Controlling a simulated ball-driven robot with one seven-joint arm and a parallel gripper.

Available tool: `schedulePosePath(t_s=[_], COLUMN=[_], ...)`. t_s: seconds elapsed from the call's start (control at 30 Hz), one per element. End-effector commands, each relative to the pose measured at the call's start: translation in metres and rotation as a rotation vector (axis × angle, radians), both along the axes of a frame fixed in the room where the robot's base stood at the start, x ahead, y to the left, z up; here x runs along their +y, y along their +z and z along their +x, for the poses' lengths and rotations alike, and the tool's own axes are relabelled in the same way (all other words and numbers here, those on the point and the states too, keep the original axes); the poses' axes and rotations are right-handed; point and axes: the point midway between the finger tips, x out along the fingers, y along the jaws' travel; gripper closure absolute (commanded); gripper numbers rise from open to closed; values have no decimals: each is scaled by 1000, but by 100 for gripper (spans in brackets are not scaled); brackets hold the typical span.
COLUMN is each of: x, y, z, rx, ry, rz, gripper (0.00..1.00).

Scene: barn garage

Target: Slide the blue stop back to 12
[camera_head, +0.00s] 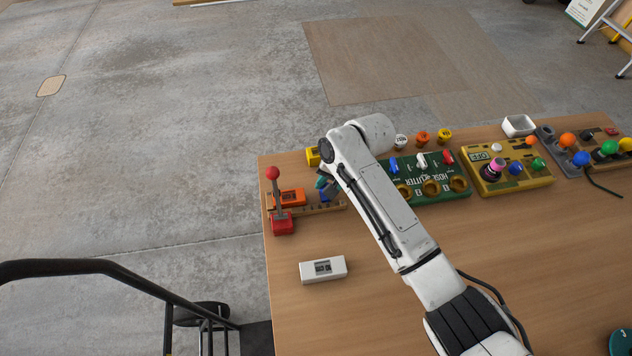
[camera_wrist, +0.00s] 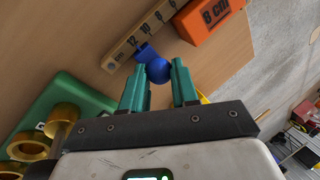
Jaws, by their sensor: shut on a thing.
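The blue stop (camera_wrist: 158,69) has a round knob and a square base at the edge of the wooden ruler (camera_wrist: 118,57). The base appears beside the 12 mark, near the ruler's end; the exact alignment is unclear at this angle. My gripper (camera_wrist: 158,75) has green fingers shut on the knob, one on each side. In the head view, my gripper (camera_head: 321,183) is over the right part of the ruler (camera_head: 335,206), with the blue stop (camera_head: 324,196) partly hidden by my arm.
An orange 8 cm block (camera_wrist: 211,16) lies beside the ruler. A red-knobbed lever (camera_head: 273,174) stands at its left end. A white block (camera_head: 323,269) is in front. The green hose splitter board (camera_head: 428,191) is close on the right.

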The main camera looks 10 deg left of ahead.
Motion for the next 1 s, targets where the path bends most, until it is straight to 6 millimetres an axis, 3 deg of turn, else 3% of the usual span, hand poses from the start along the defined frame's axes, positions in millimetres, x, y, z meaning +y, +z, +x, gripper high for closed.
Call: schedulePosePath(t_s=[0.3, 0.33, 0.57, 0.87, 1.0], x=[-7, -7, -6, -5, -10], y=[0, 0, 0, 2, 17], z=[2, 2, 2, 2, 1], rx=[0, -1, -1, -3, -5], ry=[-3, -3, -2, 0, -1], rz=[-7, -8, -6, -4, -2], gripper=[100, 68, 46, 45, 45])
